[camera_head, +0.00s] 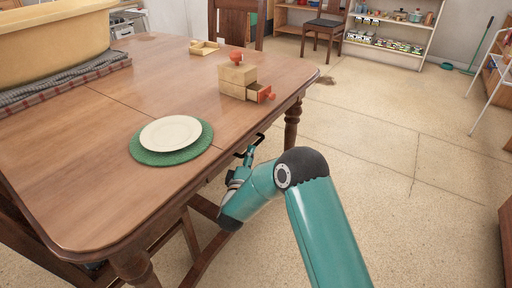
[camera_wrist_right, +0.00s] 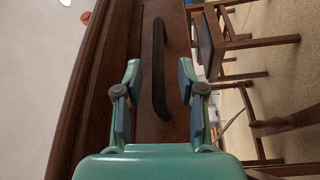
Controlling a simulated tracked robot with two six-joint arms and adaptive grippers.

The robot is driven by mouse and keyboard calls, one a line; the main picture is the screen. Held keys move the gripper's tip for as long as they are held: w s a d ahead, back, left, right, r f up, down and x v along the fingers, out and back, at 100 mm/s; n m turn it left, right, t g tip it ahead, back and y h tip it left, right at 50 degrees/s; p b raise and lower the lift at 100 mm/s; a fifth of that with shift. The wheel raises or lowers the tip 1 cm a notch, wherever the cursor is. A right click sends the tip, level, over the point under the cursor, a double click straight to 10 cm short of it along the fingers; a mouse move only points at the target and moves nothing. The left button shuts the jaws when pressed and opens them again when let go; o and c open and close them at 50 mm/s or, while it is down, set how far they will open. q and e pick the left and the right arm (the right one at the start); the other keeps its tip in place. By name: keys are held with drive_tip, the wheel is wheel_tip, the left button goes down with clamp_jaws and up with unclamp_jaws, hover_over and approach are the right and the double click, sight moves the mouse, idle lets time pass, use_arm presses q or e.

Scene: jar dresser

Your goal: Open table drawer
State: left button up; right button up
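The wooden table (camera_head: 100,142) fills the left and middle of the head view. In the right wrist view, the table drawer's brown front (camera_wrist_right: 175,110) carries a long dark bar handle (camera_wrist_right: 159,65). My right gripper (camera_wrist_right: 161,80) is open, with one finger on each side of the handle's line; whether it touches the handle is unclear. In the head view my right gripper (camera_head: 243,165) is at the table's right edge, below the top and partly hidden by my arm. The drawer front is hidden there by the tabletop. My left gripper is not in view.
On the table are a white plate (camera_head: 170,132) on a green mat (camera_head: 205,142), a small wooden box (camera_head: 237,74) with its little drawer (camera_head: 259,92) out, and a yellow tub (camera_head: 45,40). Chairs (camera_head: 325,27) stand around. The floor at right (camera_head: 400,160) is clear.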

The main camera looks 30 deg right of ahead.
drive_tip(key=shift+b+x, duration=0.3)
drive_tip(key=shift+x, duration=2.3)
clamp_jaws()
